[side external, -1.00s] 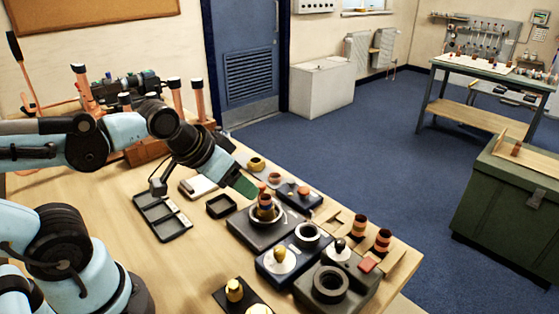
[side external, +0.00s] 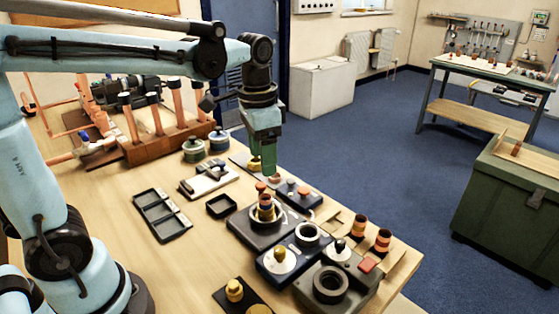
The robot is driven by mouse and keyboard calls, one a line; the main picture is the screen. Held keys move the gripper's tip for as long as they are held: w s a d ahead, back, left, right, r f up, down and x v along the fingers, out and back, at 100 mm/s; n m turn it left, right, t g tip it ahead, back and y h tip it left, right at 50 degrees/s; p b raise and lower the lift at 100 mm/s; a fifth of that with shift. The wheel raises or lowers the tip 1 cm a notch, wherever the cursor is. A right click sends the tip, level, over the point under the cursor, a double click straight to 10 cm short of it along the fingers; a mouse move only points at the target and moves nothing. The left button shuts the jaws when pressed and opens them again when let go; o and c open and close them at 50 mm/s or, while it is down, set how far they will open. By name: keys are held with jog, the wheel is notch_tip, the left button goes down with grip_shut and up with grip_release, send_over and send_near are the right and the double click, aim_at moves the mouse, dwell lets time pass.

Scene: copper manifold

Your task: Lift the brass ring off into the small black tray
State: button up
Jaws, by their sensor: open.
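A short stack of copper, dark and brass-coloured bands (side external: 265,207) stands upright in a round seat on a dark block; which band is the brass ring is too small to tell. A separate brass-coloured piece (side external: 254,165) sits on a pale plate behind it. The small black tray (side external: 221,207) is empty, left of the stack. My gripper (side external: 263,172) points straight down beside the brass-coloured piece, behind the stack. It is open, with nothing seen between its green fingers; the fingertips partly overlap the pieces there, and contact cannot be told.
A longer black tray with compartments (side external: 162,216) lies left of the small tray. A blue block with a round knob (side external: 281,260) and a grey block with a black ring (side external: 330,285) stand in front. Behind is a wooden rack of copper pipes (side external: 165,140).

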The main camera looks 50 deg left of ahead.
aim_at(264, 198)
jog(key=shift+g, duration=0.3)
jog(key=f, duration=0.7)
jog(key=shift+w, duration=0.3)
jog(key=shift+s+a+f, duration=0.1)
jog(key=shift+s+f, duration=0.05)
jog(key=shift+f, duration=1.15)
jog(key=shift+s+f, duration=0.15)
jog(key=shift+f, duration=1.15)
jog(key=shift+c, duration=0.3)
jog(key=c, duration=1)
jog(key=shift+r, duration=0.1)
jog(key=shift+c, duration=0.2)
